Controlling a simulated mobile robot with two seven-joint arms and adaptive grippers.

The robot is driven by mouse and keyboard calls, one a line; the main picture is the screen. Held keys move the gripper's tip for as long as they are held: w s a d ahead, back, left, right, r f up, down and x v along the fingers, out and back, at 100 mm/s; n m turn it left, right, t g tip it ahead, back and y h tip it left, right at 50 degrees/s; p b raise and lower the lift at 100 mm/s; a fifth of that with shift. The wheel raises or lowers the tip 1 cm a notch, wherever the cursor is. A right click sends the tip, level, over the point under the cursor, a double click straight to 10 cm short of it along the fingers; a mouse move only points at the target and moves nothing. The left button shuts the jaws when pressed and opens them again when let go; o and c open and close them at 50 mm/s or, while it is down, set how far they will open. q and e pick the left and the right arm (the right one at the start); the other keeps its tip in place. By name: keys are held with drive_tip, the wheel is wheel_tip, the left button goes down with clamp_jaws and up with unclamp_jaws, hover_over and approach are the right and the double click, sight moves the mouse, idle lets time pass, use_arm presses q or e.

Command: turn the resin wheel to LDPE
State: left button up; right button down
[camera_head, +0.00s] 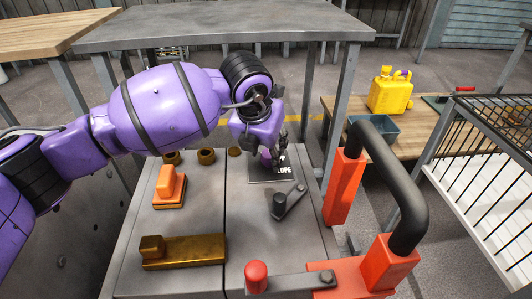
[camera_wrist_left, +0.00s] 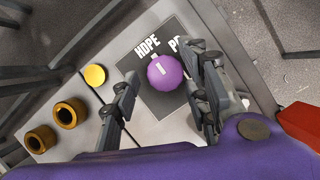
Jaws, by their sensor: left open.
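The resin wheel is a purple round knob (camera_wrist_left: 165,73) on a dark square plate (camera_wrist_left: 150,95) with white lettering. In the left wrist view HDPE and part of a word starting with P are readable; the white mark on the knob points toward HDPE. In the head view the plate (camera_head: 262,176) shows lettering ending in DPE at its right, and the knob is mostly hidden by my left gripper (camera_head: 281,143). My left gripper (camera_wrist_left: 165,63) is open, with its fingers on either side of the knob; I cannot tell whether they touch it. My right gripper is not in view.
The grey bench top holds an orange block (camera_head: 171,186), a brass block (camera_head: 184,251), brass rings (camera_wrist_left: 70,112), a black-knobbed lever (camera_head: 289,201) and a red-knobbed lever (camera_head: 257,275). A red frame with a black handle (camera_head: 397,190) rises at right. A yellow jerry can (camera_head: 388,92) stands beyond.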

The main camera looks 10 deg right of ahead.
use_arm(q)
drive_tip(key=shift+c, duration=0.2)
drive_tip(key=c, duration=1)
drive_tip(key=shift+w, duration=0.1)
